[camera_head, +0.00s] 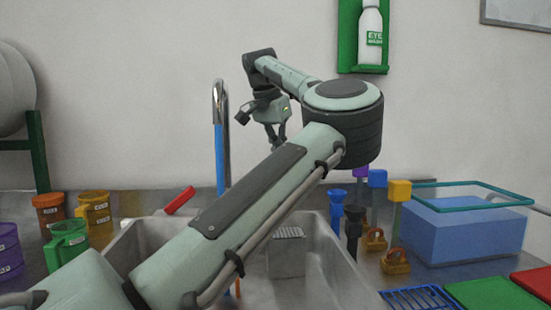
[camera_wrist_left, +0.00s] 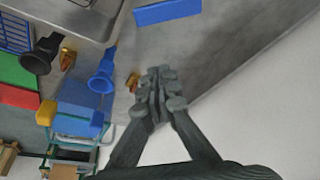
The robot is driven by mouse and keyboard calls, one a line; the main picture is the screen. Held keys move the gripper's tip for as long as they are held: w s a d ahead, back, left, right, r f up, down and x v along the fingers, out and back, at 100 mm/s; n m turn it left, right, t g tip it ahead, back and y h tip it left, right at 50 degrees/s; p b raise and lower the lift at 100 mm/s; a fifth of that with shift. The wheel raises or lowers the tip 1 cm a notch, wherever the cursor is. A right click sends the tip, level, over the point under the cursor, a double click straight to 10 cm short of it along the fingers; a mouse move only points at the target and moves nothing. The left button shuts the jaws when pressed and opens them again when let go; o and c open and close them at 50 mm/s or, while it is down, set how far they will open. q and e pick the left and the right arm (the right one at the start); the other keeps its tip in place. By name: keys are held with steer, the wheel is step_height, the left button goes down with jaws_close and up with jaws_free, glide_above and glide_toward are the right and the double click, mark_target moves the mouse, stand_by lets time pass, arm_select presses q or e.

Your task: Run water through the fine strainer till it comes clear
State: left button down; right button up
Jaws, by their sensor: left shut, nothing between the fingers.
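A chrome tap (camera_head: 219,100) with a blue lower pipe stands behind the metal sink (camera_head: 335,275). A red lever (camera_head: 180,200) shows at the sink's back left. A grey box with a holed top (camera_head: 287,250) is in the sink, partly behind my left arm; I cannot tell whether it is the fine strainer. No running water can be made out. My left gripper (camera_head: 278,143) is raised above the back of the sink, right of the tap, apart from it. In the wrist view the left gripper (camera_wrist_left: 158,82) is shut and empty. My right gripper is not in view.
Right of the sink stand blue (camera_head: 336,205) and black (camera_head: 354,225) funnels, brass padlocks (camera_head: 395,262) and a blue water tank (camera_head: 465,235). Orange (camera_head: 49,210), yellow (camera_head: 95,210) and green (camera_head: 67,243) jugs stand left. An eyewash bottle (camera_head: 371,35) hangs on the wall.

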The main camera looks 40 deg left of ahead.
arm_select(q)
step_height(320, 180, down, 6)
steer(key=s, duration=0.1)
steer(key=shift+s+f, duration=0.2)
steer(key=shift+s, duration=0.2)
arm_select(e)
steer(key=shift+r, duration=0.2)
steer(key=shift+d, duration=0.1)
